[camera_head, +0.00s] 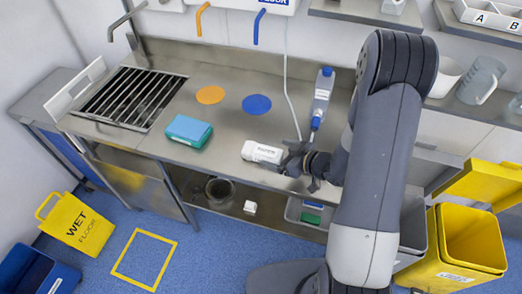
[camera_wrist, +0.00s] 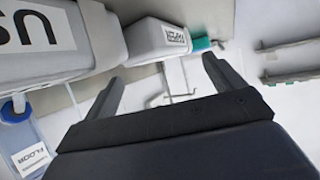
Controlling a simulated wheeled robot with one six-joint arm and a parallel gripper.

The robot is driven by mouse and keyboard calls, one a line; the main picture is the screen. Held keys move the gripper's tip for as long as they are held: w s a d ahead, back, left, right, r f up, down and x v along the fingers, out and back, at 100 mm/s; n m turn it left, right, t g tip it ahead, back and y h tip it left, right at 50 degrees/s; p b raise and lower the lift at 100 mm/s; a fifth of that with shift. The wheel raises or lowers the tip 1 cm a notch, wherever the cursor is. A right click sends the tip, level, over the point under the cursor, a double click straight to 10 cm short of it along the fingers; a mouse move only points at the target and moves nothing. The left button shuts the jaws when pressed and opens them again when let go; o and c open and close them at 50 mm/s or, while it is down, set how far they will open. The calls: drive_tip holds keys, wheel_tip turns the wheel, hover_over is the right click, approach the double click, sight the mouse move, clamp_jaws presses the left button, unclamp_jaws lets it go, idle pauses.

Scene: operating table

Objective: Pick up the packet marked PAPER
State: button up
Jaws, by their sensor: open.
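A white packet (camera_head: 262,153) with dark lettering lies near the front edge of the steel counter, too small to read. My gripper (camera_head: 296,163) is beside its right end, apparently close to it. In the wrist view my gripper (camera_wrist: 165,72) is open, with nothing between its fingers. Beyond the fingertips a white body (camera_wrist: 142,40) carries a small dark-lettered label that I cannot read surely as PAPER.
A teal-and-blue block (camera_head: 188,131) lies to the left, near orange (camera_head: 210,95) and blue (camera_head: 256,104) discs.

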sight(263, 151)
drive_tip(key=shift+w+a+f+p, duration=0.15)
drive_tip(key=shift+a+p, duration=0.15)
drive_tip(key=shift+a, duration=0.25)
drive_tip(key=shift+p+x, duration=0.55)
drive_tip(key=shift+x, duration=1.55)
drive_tip(key=shift+a, duration=0.1)
drive_tip(key=c, duration=1.4)
